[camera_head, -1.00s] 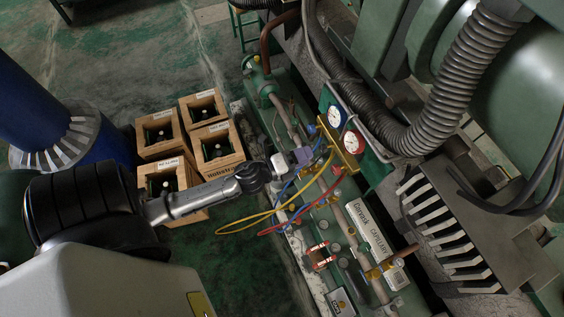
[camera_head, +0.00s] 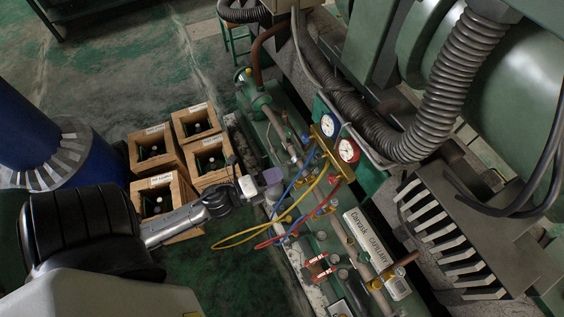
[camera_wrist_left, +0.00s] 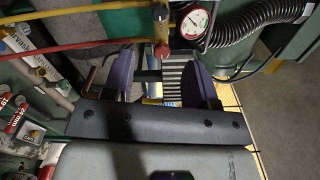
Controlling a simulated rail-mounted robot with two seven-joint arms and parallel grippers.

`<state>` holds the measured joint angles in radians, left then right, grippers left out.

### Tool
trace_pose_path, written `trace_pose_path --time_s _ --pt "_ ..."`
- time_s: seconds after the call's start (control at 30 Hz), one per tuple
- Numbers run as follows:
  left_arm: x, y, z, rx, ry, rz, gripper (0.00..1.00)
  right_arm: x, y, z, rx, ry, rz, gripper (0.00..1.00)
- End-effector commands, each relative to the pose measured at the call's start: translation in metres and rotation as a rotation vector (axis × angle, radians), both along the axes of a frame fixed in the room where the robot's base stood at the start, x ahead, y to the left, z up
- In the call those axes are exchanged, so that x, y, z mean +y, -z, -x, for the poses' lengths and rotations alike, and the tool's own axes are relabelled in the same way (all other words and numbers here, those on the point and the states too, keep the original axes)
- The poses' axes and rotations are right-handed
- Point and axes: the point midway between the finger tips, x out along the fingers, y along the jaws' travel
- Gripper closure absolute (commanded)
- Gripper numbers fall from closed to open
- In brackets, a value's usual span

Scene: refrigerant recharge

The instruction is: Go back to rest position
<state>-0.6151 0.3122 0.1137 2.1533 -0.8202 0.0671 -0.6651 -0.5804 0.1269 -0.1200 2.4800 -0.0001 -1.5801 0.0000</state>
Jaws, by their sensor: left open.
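My left gripper (camera_head: 275,183) is open and empty, just left of the gauge manifold in the head view. In the left wrist view, its two dark purple-grey fingers (camera_wrist_left: 160,80) stand apart. The manifold has a brass-yellow bar (camera_head: 326,146), a blue-rimmed gauge (camera_head: 328,124) and a red-rimmed gauge (camera_head: 347,150). The red gauge also shows at the top of the left wrist view (camera_wrist_left: 193,20). Blue, yellow (camera_head: 243,236) and red (camera_head: 285,237) hoses hang from the manifold, beyond the fingers. My right gripper is not in view.
Several wooden crates (camera_head: 197,122) holding bottles stand on the floor beside my left arm. A blue column (camera_head: 30,125) is at far left. A green pipe skid with a Carnask capillary label (camera_head: 365,233) runs along the middle. Corrugated ducts (camera_head: 455,80) and machinery fill the right.

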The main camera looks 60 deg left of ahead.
Motion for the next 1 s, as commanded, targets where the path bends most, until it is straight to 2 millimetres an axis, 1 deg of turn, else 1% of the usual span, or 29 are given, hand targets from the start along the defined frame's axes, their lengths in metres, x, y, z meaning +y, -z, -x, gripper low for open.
trace_pose_path --time_s 0.33,0.4,0.47,0.57,0.67,0.7,0.8,0.9,1.0 --pt "0.0 0.0 0.0 0.001 0.0 0.005 0.47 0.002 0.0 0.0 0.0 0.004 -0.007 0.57" --pt "0.0 0.0 0.0 0.005 -0.001 0.032 0.47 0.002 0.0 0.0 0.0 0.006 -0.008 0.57" --pt "0.006 0.003 -0.001 0.028 -0.04 0.076 0.47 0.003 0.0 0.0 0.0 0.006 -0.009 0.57" --pt "0.027 0.013 -0.001 0.089 -0.176 0.173 0.47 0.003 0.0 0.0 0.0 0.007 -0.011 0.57" --pt "0.055 0.027 0.004 0.168 -0.371 0.329 0.47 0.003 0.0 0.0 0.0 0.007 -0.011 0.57" --pt "0.065 0.032 0.008 0.199 -0.456 0.401 0.47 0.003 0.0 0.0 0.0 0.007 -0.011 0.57" --pt "0.08 0.045 0.022 0.281 -0.656 0.584 0.47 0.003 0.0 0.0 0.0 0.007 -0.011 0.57" --pt "0.081 0.061 0.042 0.379 -0.844 0.759 0.47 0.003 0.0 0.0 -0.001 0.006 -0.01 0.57" --pt "0.069 0.075 0.065 0.494 -1.006 0.911 0.47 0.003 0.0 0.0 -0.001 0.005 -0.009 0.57"
